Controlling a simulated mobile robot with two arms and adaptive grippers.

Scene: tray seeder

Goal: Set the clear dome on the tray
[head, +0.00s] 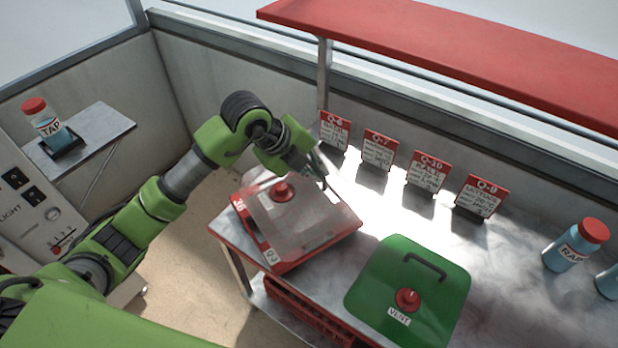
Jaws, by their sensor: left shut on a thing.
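The clear dome (297,218), see-through with a red vent knob (282,191), is over a red tray (313,253) at the left end of the metal table. The tray's red rim and corner show around and below the dome. I cannot tell whether the dome rests fully on the rim or is slightly above it. My left gripper (322,179) is at the dome's far right side, shut on it; the fingertips and the grasped part, likely its handle, are hard to make out. My right gripper is not in view.
A green lid (438,287) with a black handle and red vent knob lies right of the tray. Several red-topped cards (378,150) stand along the back. Blue bottles (570,252) stand at right. A TAP bottle (47,125) sits on a side shelf. A red crate (300,312) is under the table.

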